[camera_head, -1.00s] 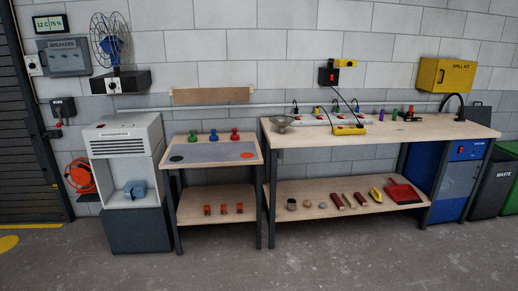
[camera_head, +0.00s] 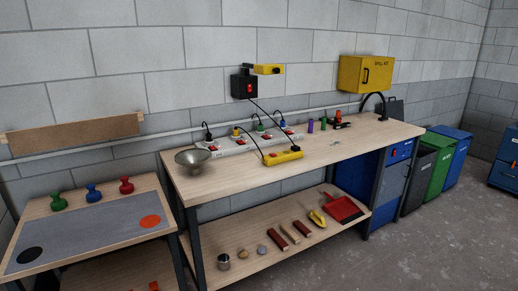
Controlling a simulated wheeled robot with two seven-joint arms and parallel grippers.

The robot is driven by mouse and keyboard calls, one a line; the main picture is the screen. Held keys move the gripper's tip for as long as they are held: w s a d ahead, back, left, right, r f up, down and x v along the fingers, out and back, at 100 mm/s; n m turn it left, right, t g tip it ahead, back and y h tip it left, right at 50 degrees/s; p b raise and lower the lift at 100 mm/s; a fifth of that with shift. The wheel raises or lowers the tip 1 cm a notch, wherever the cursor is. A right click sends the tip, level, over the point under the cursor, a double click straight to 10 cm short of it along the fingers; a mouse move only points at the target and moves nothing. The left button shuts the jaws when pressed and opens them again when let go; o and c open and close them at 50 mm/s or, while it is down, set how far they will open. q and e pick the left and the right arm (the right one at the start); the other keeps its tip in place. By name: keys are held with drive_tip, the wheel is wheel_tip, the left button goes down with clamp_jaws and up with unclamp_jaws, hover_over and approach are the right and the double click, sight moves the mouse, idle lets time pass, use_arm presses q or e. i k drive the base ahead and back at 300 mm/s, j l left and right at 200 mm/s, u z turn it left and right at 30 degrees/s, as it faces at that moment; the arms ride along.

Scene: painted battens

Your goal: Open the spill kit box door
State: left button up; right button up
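The spill kit box (camera_head: 366,74) is a yellow wall-mounted box above the far right end of the long workbench. Its door is closed and faces me, with a dark upright handle (camera_head: 365,76) on the left part of the door and dark lettering above it. The black bent neck of a lamp-like thing stands just below the box. Neither of my grippers shows in the head view.
The long workbench (camera_head: 330,150) stands between me and the wall below the box. A smaller table (camera_head: 150,190) stands at the left. Bins, including a green one (camera_head: 437,160), line the wall beyond the bench. The floor (camera_head: 400,255) at the right front is clear.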

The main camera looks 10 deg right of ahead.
sight(376, 73)
drive_tip(key=i+l+z, duration=0.25)
drive_tip(key=z, duration=0.25)
drive_tip(key=i+z, duration=0.95)
drive_tip(key=i+j+z, duration=0.15)
drive_tip(key=i+z, duration=0.15)
drive_tip(key=z, duration=0.2)
